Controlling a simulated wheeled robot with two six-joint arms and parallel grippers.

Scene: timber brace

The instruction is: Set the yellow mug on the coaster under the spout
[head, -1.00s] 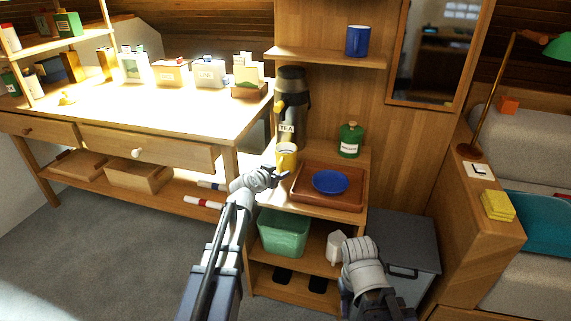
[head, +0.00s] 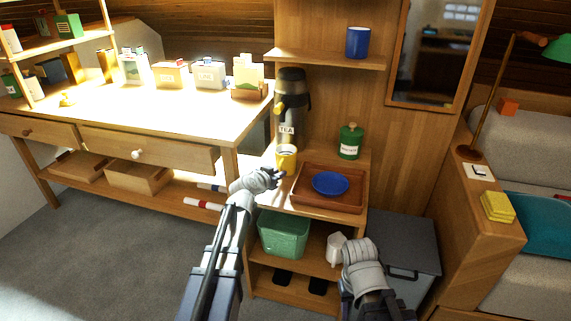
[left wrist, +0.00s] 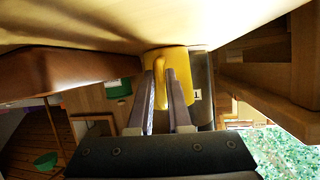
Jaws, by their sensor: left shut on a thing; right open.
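The yellow mug (head: 286,157) is upright at the left of the wooden stand, below and in front of the dark tea dispenser (head: 291,92) with its yellow spout (head: 279,106). My left gripper (head: 277,174) reaches it from the front. In the left wrist view the fingers (left wrist: 166,100) are shut on the handle side of the yellow mug (left wrist: 181,62). I cannot tell whether the mug's base touches what is under it. The coaster cannot be made out.
A wooden tray (head: 349,203) with a blue plate (head: 330,183) lies right of the mug. A green canister (head: 349,142) stands behind it. A blue mug (head: 358,42) is on the upper shelf.

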